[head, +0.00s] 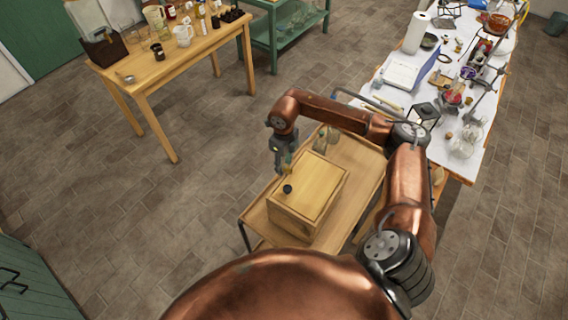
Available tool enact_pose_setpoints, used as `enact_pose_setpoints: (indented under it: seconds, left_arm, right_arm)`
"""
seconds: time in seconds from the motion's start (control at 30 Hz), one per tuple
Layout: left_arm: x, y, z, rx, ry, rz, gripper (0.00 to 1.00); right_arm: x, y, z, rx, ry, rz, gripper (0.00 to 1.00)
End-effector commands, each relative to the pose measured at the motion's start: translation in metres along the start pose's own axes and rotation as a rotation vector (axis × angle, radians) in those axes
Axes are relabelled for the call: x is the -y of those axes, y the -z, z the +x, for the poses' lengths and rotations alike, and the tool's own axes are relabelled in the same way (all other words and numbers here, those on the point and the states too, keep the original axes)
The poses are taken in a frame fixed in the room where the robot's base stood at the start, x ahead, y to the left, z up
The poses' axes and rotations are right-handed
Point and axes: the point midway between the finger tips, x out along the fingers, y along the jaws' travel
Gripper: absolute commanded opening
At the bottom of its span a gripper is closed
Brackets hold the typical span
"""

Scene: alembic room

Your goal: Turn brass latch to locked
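A wooden box (318,190) with a pale lid stands on the wooden cart in front of me. A small dark round fitting (287,188) sits at the left edge of its lid; it may be the latch, but no brass colour or lock position can be made out. My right gripper (287,168) points down just above and behind this fitting, at the box's left edge. Its fingers are too small to tell whether they are open or touch anything. My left gripper is not in view.
The cart's top (365,178) has bare room right of the box. Glass flasks (325,140) stand behind the box, close to my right forearm. A crowded white-topped bench (403,72) is at the right. A wooden table (180,62) is at the back left.

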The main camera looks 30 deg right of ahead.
Motion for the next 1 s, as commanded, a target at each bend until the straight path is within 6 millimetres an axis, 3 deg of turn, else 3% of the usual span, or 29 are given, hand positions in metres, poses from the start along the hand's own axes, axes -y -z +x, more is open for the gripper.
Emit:
enact_pose_setpoints:
  seconds: [0.23, 0.7, 1.0]
  left_arm:
    - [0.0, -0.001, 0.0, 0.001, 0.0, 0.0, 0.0]
    - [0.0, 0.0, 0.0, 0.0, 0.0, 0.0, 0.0]
    - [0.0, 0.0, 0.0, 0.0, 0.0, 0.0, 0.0]
  right_arm:
    - [0.0, -0.001, -0.017, 0.002, 0.002, -0.001, 0.33]
    - [0.0, -0.001, -0.105, 0.001, 0.001, 0.0, 0.33]
    - [0.0, 0.0, -0.12, -0.001, 0.0, 0.0, 0.33]
